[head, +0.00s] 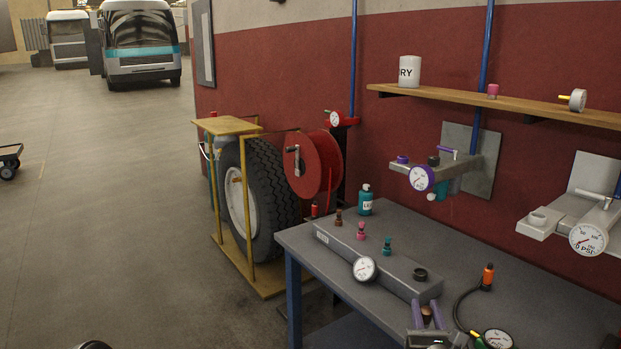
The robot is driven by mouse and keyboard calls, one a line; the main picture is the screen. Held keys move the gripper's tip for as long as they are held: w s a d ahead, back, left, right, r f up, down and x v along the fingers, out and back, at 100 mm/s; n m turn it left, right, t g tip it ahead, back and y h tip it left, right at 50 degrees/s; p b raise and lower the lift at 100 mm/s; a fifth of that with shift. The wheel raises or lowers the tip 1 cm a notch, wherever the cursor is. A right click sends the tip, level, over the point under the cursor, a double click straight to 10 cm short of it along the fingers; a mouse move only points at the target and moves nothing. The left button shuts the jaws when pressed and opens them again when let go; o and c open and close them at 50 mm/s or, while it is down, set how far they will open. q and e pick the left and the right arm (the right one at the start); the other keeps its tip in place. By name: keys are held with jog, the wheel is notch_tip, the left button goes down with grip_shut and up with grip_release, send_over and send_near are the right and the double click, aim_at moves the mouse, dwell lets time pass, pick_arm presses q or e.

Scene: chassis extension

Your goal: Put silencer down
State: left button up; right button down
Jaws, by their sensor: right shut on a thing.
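My right gripper (427,311) reaches in from the bottom edge with its purple fingers shut on a small brown silencer (427,318), mostly hidden between them. It is at the front of the grey workbench (480,262), just in front of the right end of a long grey block (380,262). I cannot tell whether the silencer touches the bench. A brown fitting (338,218), a pink one (361,231) and a teal one (387,247) stand upright along the block. A dark hole or ring (420,275) shows at its right end. My left gripper is not in view.
A gauge (365,269) sits on the block's front. A hose with an orange end (487,277) and another gauge (497,339) lie right of my gripper. A teal bottle (365,202) stands at the bench's back left. The bench's right middle is clear.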

jog(key=s+a+f+n+y, duration=0.1)
jog(key=s+a+f+y, duration=0.1)
jog(key=a+f, duration=0.3)
notch_tip(320, 180, down, 2)
jog(key=shift+s+a+f, duration=0.2)
jog(key=shift+s+a, duration=0.05)
dwell(0.7)
